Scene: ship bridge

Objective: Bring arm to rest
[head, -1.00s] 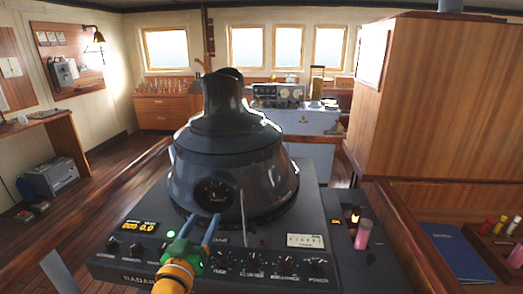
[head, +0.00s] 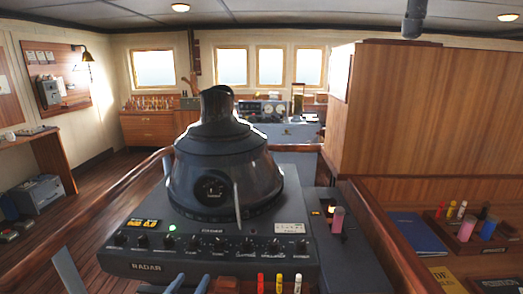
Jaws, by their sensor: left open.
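The fingers are just in front of the near face of the dark radar console (head: 225,265), low in the view. I cannot tell whether they touch it. My right gripper is not in view.
The console carries a radar hood (head: 222,170) and a row of knobs. Red, yellow and white upright sticks (head: 279,283) stand close right of my fingers. A blue book (head: 415,232) lies farther right.

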